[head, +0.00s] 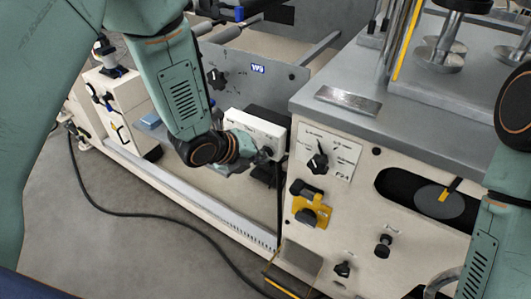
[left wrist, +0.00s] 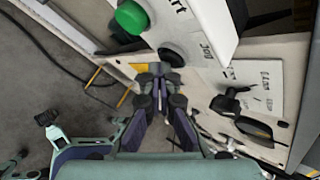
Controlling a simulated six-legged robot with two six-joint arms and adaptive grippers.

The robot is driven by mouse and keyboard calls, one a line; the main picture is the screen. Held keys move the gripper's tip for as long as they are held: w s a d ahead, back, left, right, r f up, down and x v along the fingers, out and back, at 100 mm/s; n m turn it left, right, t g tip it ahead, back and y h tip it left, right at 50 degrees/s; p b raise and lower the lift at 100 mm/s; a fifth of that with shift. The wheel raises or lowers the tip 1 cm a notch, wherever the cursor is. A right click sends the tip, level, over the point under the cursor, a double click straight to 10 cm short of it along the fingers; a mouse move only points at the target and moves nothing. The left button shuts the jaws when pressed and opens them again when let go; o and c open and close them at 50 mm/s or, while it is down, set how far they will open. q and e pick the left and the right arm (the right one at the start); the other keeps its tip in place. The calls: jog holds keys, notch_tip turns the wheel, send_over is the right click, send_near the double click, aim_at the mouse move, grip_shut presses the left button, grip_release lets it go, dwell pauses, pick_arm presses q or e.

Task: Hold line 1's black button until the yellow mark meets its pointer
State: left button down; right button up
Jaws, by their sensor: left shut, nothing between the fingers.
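A white button box (head: 255,127) stands at the left end of the cream machine. In the left wrist view its face carries a green button (left wrist: 132,17) and a black button (left wrist: 172,56). My left gripper (head: 264,156) is at this box, shut and empty. In the left wrist view its fingertips (left wrist: 157,70) are close by the black button; I cannot tell whether they touch it. I cannot tell mark from pointer there. My right gripper is out of view.
A black rotary knob (head: 318,162) on a white plate and a yellow-backed switch (head: 310,211) are right of the box. More black knobs (head: 383,246) sit lower on the panel. A black cable (head: 150,214) lies on the open grey floor at left.

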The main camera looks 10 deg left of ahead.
pick_arm(q)
jog(key=shift+s, duration=0.1)
jog(key=shift+s+a, duration=0.3)
jog(key=shift+s, duration=0.45)
jog(key=shift+s+b, duration=0.1)
jog(key=shift+b, duration=0.2)
jog(key=shift+s+a+b, duration=0.2)
jog(key=shift+s+a, duration=0.1)
jog(key=shift+s, duration=0.45)
jog(key=shift+s+a+b, duration=0.15)
jog(key=shift+s+a, duration=0.15)
jog(key=shift+s, duration=0.5)
jog(key=shift+s+a+b, duration=0.2)
jog(key=shift+s+a, duration=0.1)
jog(key=shift+s, duration=0.45)
